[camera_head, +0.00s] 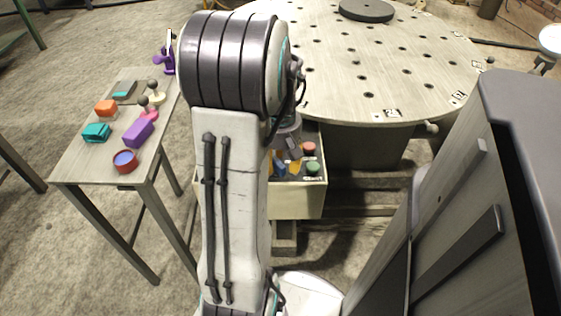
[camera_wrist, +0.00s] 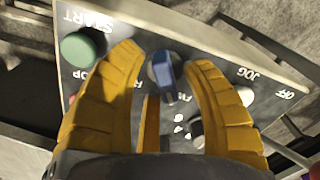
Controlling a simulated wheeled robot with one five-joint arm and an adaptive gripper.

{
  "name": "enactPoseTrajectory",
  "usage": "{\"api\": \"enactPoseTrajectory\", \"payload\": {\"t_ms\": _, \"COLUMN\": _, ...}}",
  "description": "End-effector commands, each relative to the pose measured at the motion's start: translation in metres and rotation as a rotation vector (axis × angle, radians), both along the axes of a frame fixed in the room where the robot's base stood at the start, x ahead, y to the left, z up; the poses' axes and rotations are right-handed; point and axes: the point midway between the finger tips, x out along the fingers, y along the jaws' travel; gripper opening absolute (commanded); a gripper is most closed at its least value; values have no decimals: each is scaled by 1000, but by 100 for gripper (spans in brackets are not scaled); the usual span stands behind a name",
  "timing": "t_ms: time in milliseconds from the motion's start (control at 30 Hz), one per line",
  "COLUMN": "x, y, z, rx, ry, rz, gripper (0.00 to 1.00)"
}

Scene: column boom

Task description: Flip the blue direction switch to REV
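The blue direction switch (camera_wrist: 165,80) is a round dark knob with a blue bar handle on the dark control panel (camera_wrist: 292,78). In the wrist view it sits between the tips of the two yellow fingers of my gripper (camera_wrist: 163,60), with a gap visible on each side. My gripper is open. The lettering beside the switch is partly covered by the fingers, so I cannot read its setting for sure. In the head view the panel box (camera_head: 297,201) stands beyond my arm, which hides much of it.
A green button (camera_wrist: 84,46) lies left of the fingers; a red button (camera_head: 309,148) shows in the head view. Another dark knob with a pale handle (camera_wrist: 196,130) is near the right finger. A round perforated table (camera_head: 380,60) stands behind; a side table (camera_head: 75,165) holds several objects.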

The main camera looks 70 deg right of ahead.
Motion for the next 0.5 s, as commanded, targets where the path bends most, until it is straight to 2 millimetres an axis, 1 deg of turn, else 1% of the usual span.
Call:
{"api": "enactPoseTrajectory", "payload": {"t_ms": 33, "x": 0, "y": 0, "z": 0, "rx": 0, "ry": 0, "rz": 0, "gripper": 39}}
{"api": "enactPoseTrajectory", "payload": {"t_ms": 400, "x": 0, "y": 0, "z": 0, "rx": 0, "ry": 0, "rz": 0, "gripper": 6}}
{"api": "enactPoseTrajectory", "payload": {"t_ms": 467, "x": 0, "y": 0, "z": 0, "rx": 0, "ry": 0, "rz": 0, "gripper": 0}}
{"api": "enactPoseTrajectory", "payload": {"t_ms": 500, "x": 0, "y": 0, "z": 0, "rx": 0, "ry": 0, "rz": 0, "gripper": 0}}
